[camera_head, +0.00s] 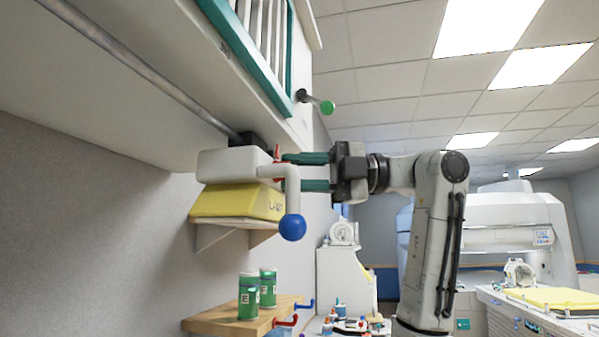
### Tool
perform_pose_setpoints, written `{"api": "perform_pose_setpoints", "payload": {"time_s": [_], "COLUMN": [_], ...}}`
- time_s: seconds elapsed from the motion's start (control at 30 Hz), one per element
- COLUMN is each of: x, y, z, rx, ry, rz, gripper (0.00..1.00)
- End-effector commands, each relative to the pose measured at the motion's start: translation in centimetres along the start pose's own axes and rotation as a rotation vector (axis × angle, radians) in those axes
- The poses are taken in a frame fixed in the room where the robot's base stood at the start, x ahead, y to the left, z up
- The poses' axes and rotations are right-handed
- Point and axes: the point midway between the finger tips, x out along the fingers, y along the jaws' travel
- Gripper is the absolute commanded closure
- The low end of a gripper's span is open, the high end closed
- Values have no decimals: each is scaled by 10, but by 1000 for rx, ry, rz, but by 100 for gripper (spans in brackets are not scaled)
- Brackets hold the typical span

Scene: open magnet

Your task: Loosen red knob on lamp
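The lamp has a white body (228,164) on a metal rod, with a yellow shade (236,203) below it marked with partly hidden letters. A small red knob (277,153) shows at the right end of the white body. A white bent crank with a blue ball (292,227) hangs in front of it. My gripper (284,172) points left, with its two teal fingers one above the other and apart. The fingertips are close to the red knob; I cannot tell whether they touch it. The lower finger is partly hidden behind the crank.
A white cabinet with a teal frame (246,60) hangs above, with a green-ended handle (327,107) sticking out. Below, a wooden shelf (215,322) holds two green cans (267,287) and has hooks. A bench with small bottles stands beyond. Free room lies right of the shade.

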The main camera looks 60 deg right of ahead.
Motion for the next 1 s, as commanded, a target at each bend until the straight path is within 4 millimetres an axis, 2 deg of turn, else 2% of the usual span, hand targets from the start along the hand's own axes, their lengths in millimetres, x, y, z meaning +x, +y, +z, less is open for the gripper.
{"api": "perform_pose_setpoints", "payload": {"time_s": [0.03, 0.23, 0.57, 0.67, 1.0], "x": [0, 0, -6, -18, -82], "y": [0, 0, 0, -1, -1], "z": [0, 0, 1, 1, 0], "rx": [0, 1, 2, 3, 1], "ry": [0, 0, -2, -2, -3], "rz": [0, 1, 2, 3, 2], "gripper": [62, 43, 43, 43, 43]}}
